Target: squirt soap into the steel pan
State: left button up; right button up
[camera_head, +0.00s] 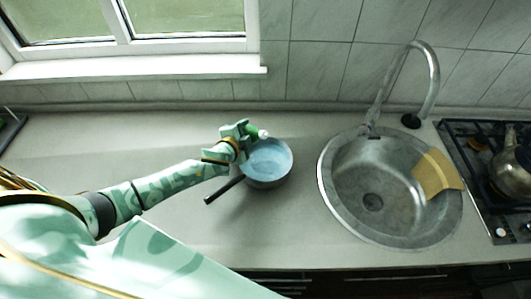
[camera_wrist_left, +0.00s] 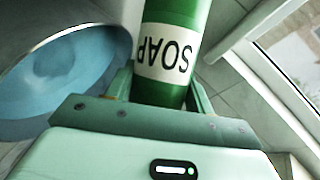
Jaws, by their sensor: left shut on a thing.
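The steel pan (camera_head: 282,172) stands on the counter left of the sink, its dark handle (camera_head: 224,190) toward the lower left. Its inside looks light blue, and it also shows at the left of the left wrist view (camera_wrist_left: 70,75). My left gripper (camera_head: 247,131) is shut on a green soap bottle (camera_wrist_left: 172,60) with a white SOAP label. It holds the bottle at the pan's upper-left rim. The bottle (camera_head: 253,132) is tilted, its white tip pointing right over the pan's far edge. Whether soap is coming out cannot be seen. My right gripper is not in view.
A round steel sink (camera_head: 345,205) with a tall curved faucet (camera_head: 433,75) is right of the pan. A tan cloth or sponge (camera_head: 436,173) lies on its right side. A stove with a kettle (camera_head: 512,165) stands at far right. The counter (camera_head: 130,140) at left is clear.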

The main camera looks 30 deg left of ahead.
pick_arm(q)
jog(key=shift+a+f+b, duration=0.1)
jog(key=shift+a+b, duration=0.05)
jog(key=shift+b, duration=0.15)
dwell(0.5)
jog(key=shift+w+a+m+y+b, duration=0.1)
jog(key=shift+a+m+y+b, duration=0.15)
jog(key=shift+m+y+b, duration=0.35)
dwell(2.4)
jog(key=shift+a+m+t+y+b, duration=0.3)
jog(key=shift+a+m+t, duration=0.1)
jog(key=shift+m, duration=0.3)
dwell(2.3)
dwell(1.2)
